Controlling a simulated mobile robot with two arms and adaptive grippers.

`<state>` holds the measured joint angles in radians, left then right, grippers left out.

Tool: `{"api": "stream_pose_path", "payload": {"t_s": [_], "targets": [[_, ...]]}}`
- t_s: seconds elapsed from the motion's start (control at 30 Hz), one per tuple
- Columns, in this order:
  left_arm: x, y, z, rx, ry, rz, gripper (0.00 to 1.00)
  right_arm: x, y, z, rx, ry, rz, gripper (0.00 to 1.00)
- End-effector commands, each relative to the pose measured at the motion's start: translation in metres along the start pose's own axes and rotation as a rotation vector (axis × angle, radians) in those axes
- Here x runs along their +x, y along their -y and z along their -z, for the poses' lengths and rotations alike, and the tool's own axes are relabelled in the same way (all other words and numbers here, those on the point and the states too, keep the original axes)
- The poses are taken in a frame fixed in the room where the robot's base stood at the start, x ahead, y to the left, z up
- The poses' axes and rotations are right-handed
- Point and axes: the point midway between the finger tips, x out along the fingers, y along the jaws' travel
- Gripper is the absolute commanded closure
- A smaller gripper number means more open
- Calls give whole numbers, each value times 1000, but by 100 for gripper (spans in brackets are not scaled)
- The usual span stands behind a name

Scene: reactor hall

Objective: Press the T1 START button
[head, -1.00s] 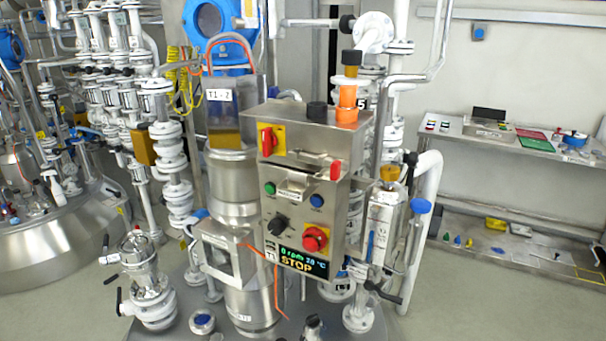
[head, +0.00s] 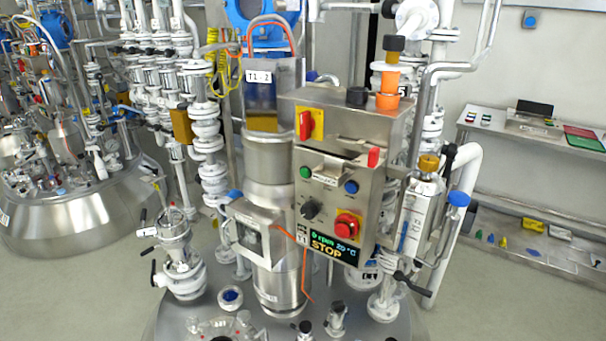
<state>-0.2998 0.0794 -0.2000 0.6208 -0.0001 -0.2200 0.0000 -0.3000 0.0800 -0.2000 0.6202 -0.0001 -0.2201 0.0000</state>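The T1 control box (head: 330,225) is a steel panel in the middle of the head view, mounted over the reactor lid. A green button (head: 305,172) sits at its upper left and a blue button (head: 351,187) at its upper right. Below them are a black knob (head: 311,208) and a red emergency stop (head: 346,226) on a yellow plate. The display (head: 335,247) reads 0 rpm, 20 °C and STOP. A red-on-yellow rotary switch (head: 308,124) is on the box above. The button labels are too small to read. Neither of my grippers is in view.
White pipes and valves (head: 208,140) stand to the left, and a white pipe (head: 462,210) with a blue-capped valve stands to the right. A steel shelf (head: 480,131) with trays is along the right wall. Floor is free at left front and right.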

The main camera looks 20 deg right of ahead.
Motion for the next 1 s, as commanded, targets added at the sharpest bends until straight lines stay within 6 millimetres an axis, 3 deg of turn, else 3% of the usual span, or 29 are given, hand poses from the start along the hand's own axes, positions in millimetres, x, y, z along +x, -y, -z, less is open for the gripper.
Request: {"api": "stream_pose_path", "payload": {"t_s": [0.43,1.0], "targets": [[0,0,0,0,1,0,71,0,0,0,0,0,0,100],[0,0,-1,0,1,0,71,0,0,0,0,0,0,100]]}}
